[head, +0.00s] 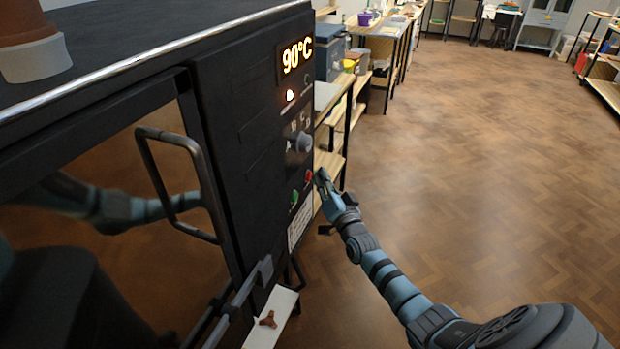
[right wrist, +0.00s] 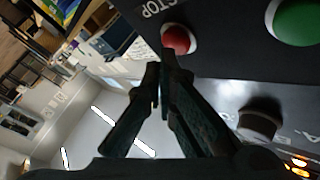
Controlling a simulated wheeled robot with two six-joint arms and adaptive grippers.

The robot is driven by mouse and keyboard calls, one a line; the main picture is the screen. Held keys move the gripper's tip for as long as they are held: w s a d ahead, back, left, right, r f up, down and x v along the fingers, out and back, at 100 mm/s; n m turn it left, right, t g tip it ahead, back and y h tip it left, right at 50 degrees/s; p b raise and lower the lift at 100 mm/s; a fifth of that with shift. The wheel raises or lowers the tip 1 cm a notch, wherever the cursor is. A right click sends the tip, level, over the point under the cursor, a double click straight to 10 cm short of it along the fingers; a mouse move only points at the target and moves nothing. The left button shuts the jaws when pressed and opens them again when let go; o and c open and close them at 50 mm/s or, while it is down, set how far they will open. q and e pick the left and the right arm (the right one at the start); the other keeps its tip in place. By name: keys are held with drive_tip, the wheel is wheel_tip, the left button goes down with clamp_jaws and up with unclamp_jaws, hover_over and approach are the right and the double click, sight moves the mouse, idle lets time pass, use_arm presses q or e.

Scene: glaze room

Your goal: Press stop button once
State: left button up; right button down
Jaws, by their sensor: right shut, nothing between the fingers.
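The red stop button (head: 309,175) is on the dark front panel of the kiln, low and near the panel's right edge. It also shows in the right wrist view (right wrist: 178,39), in a pale ring beside the word STOP. My right gripper (head: 320,176) is shut and empty, its fingertips close beside the red button. In the right wrist view the fingertips (right wrist: 162,68) lie just below the button in the picture; I cannot tell whether they touch it. My left gripper is not in view.
A green button (head: 294,197) sits left of the red one. A selector knob (head: 303,142) and a lit 90°C display (head: 297,55) are above. The door handle (head: 180,185) sticks out at left. Shelves (head: 330,160) stand behind; the floor at right is clear.

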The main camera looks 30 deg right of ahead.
drive_tip(key=shift+w+a, duration=0.3)
drive_tip(key=shift+w, duration=0.05)
idle(0.7)
drive_tip(key=shift+s+d, duration=0.55)
drive_tip(key=shift+s, duration=0.15)
drive_tip(key=shift+s, duration=0.1)
drive_tip(key=shift+s+d+p, duration=0.45)
drive_tip(key=shift+s+d, duration=0.25)
drive_tip(key=shift+s, duration=0.3)
drive_tip(key=shift+s+d+p, duration=0.45)
drive_tip(key=shift+s+d, duration=0.25)
drive_tip(key=shift+s, duration=0.3)
